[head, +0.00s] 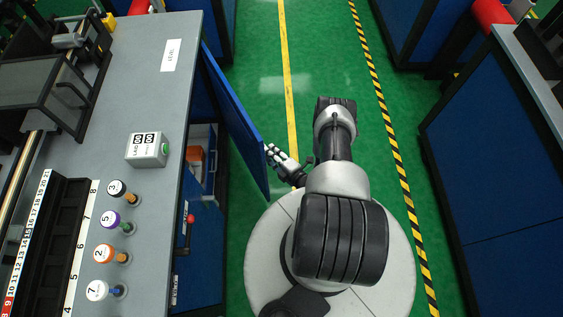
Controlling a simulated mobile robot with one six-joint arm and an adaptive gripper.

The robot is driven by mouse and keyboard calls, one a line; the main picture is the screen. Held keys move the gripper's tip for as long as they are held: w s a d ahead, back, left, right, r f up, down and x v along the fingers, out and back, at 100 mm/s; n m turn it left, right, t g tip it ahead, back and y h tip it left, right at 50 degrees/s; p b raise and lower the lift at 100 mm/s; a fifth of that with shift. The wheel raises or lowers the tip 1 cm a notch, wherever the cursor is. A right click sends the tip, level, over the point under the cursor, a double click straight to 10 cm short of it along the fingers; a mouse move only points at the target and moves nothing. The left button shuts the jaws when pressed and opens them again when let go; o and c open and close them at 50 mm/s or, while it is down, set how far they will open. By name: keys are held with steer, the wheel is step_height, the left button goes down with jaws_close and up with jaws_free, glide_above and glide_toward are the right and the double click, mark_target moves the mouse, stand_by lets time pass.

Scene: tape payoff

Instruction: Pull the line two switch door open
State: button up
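A blue cabinet door (236,118) stands swung out from the side of the grey-topped bench on the left, at an angle to the cabinet front. The opening behind it shows a grey compartment (209,170) with an orange item (195,154) inside. My gripper (270,151) is at the door's outer, near edge, on the aisle side. Its fingertips are close to or touching that edge; I cannot tell which, nor whether the fingers are shut on it. No label saying line two is readable on the door.
The bench top (140,90) holds a small counter box (147,150) and several numbered knobs. A red-knobbed handle (190,219) sticks out from the lower cabinet front. Green floor is free beyond my arm. Blue cabinets (490,170) stand on the right, past the striped line.

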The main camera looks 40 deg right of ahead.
steer(key=v, duration=0.8)
steer(key=shift+s, duration=0.25)
steer(key=shift+r, duration=0.1)
steer(key=shift+c, duration=0.3)
